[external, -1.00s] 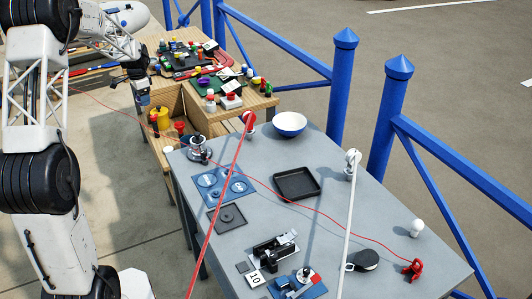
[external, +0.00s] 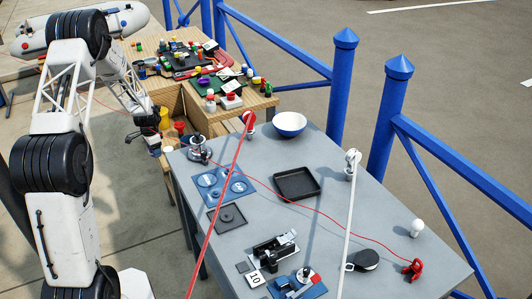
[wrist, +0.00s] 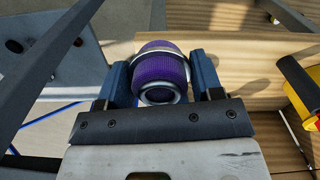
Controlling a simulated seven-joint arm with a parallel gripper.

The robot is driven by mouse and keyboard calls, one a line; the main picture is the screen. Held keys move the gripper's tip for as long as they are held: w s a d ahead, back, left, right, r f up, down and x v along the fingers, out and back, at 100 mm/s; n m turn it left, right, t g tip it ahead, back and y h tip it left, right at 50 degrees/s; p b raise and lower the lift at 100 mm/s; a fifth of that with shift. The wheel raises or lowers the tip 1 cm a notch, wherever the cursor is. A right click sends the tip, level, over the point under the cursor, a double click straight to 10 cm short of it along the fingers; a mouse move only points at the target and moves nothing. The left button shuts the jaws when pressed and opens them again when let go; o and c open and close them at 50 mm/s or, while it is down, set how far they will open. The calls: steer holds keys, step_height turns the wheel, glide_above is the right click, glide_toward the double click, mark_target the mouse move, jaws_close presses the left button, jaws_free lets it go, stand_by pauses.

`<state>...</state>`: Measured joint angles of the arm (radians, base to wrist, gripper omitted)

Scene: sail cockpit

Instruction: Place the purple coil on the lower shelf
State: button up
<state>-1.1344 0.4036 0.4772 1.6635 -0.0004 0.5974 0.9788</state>
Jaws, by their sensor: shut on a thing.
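The purple coil (wrist: 160,68) is between the two fingers of my gripper (wrist: 163,82) in the wrist view, with a pale ring around it. My gripper is shut on it. In the external view my gripper (external: 153,143) hangs beside the near side of the wooden bench, left of the grey table; the coil is too small to make out there. The wooden shelf unit (external: 190,103) has an open compartment below its top, with a yellow can (external: 164,118) and a red item (external: 179,127) in it.
The grey table (external: 262,215) stands to the right, with a winch (external: 199,147), a black tray (external: 297,184) and a bowl (external: 289,124). A red rope (external: 222,196) crosses over it. The wooden top is crowded with small parts. Blue railings (external: 337,85) stand behind.

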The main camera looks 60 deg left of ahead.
steer(key=shift+f, duration=0.2)
steer(key=shift+a, duration=0.1)
glide_above(164, 143)
steer(key=shift+w+f, duration=0.1)
steer(key=shift+f, duration=0.65)
stand_by(0.4)
steer(key=shift+f, duration=0.1)
steer(key=shift+f, duration=1.65)
steer(key=shift+f, duration=0.1)
steer(key=o, duration=0.7)
